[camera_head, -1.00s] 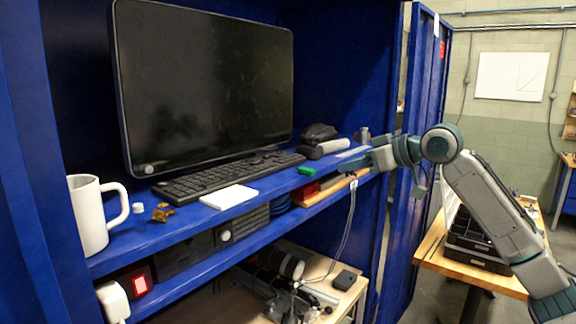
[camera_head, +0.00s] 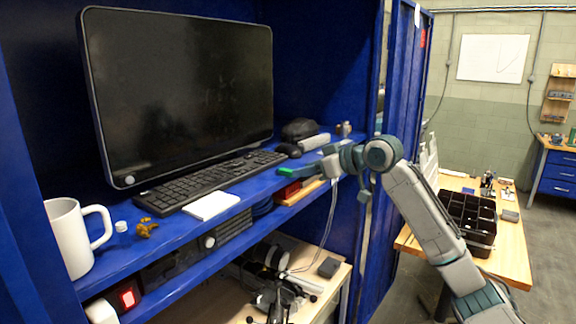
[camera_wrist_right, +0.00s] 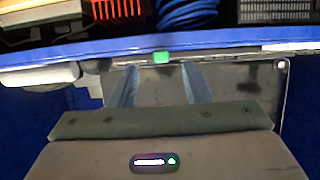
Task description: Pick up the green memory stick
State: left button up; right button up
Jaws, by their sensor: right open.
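The green memory stick (camera_head: 286,172) lies at the front edge of the blue shelf (camera_head: 180,226), right of the keyboard. My right gripper (camera_head: 298,173) reaches in from the right, with its fingertips at the stick. In the right wrist view, the green stick (camera_wrist_right: 161,57) shows just beyond the fingertips, in line with the gap between the two open fingers (camera_wrist_right: 160,70). I cannot tell whether the fingers touch it. My left gripper is not in view.
A monitor (camera_head: 180,95), keyboard (camera_head: 210,180), white pad (camera_head: 211,206) and white mug (camera_head: 68,240) stand on the same shelf. A black mouse (camera_head: 288,150) lies behind the stick. A cabinet side (camera_head: 398,150) stands right. A wooden table (camera_head: 510,250) holds a black organiser (camera_head: 470,222).

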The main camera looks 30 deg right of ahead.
aim_at(287, 172)
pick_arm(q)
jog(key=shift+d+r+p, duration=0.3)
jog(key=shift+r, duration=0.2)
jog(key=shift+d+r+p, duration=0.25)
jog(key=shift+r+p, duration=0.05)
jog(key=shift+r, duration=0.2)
pick_arm(e)
jog(key=x, duration=0.3)
jog(key=shift+s+a+r, duration=0.1)
jog(key=shift+a, duration=0.1)
jog(key=shift+d, duration=0.1)
jog(key=shift+c, duration=1.1)
grip_shut()
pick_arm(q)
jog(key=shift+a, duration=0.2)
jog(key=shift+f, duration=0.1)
pick_arm(e)
jog(key=shift+r, duration=0.1)
